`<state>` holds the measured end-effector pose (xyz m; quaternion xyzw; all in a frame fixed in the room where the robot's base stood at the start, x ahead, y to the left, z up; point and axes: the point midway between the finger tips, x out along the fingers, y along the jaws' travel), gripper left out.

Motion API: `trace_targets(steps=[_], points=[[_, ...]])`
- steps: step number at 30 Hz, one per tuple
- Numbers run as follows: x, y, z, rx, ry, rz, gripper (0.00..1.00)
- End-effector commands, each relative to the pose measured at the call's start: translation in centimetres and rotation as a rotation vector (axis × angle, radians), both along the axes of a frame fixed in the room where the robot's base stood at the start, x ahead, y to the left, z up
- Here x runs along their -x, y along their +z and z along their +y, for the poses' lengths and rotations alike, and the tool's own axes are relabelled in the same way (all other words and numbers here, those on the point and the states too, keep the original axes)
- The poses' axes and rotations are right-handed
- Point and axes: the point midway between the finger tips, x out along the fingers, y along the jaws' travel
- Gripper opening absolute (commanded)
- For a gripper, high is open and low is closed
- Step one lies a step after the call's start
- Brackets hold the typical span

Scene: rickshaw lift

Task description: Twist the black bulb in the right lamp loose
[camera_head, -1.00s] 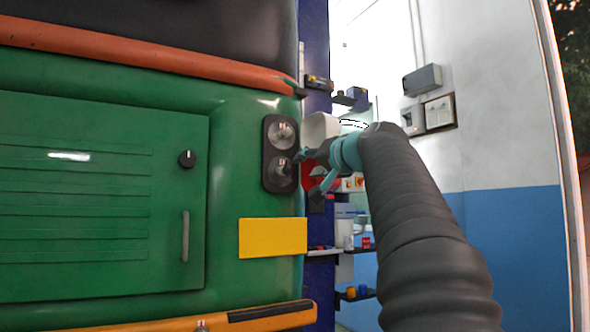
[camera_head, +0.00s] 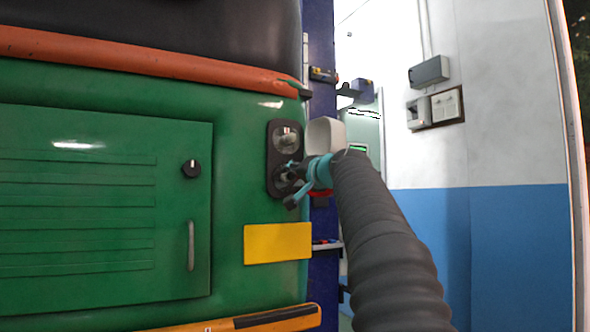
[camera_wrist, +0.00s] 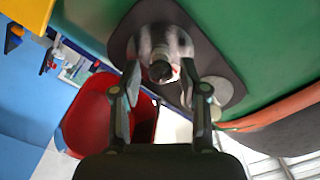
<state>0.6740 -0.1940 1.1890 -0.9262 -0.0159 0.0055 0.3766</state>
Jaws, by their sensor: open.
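The right lamp (camera_head: 270,158) is a dark oval plate with two round sockets on the green rickshaw body. In its lower socket sits the black bulb, whose dark tip (camera_wrist: 160,71) shows in the wrist view inside a shiny reflector cup. My gripper (camera_head: 290,176) is in front of the lower socket; it also shows in the wrist view (camera_wrist: 160,84). Its two fingers are apart, one on each side of the bulb. I cannot tell whether they touch it. The upper socket holds a clear bulb (camera_head: 287,139).
A panel with a black knob (camera_head: 191,168) and a handle is on the left. A yellow plate (camera_head: 277,243) is below the lamp. A white box-like cup (camera_head: 325,135) is just right of the lamp, close to my arm. A red container (camera_wrist: 85,125) shows in the wrist view.

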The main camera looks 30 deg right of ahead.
Motion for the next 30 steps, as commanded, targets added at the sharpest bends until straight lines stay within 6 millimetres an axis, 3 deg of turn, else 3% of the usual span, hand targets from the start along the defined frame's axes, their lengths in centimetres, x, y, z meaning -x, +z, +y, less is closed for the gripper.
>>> trace_targets(steps=[9,15,30], points=[[0.12,0.59,0.03,-0.504,0.000,0.018,0.44],[0.06,0.07,0.01,-0.718,0.001,0.024,0.44],[0.07,0.05,0.02,-0.801,0.001,0.027,0.41]])
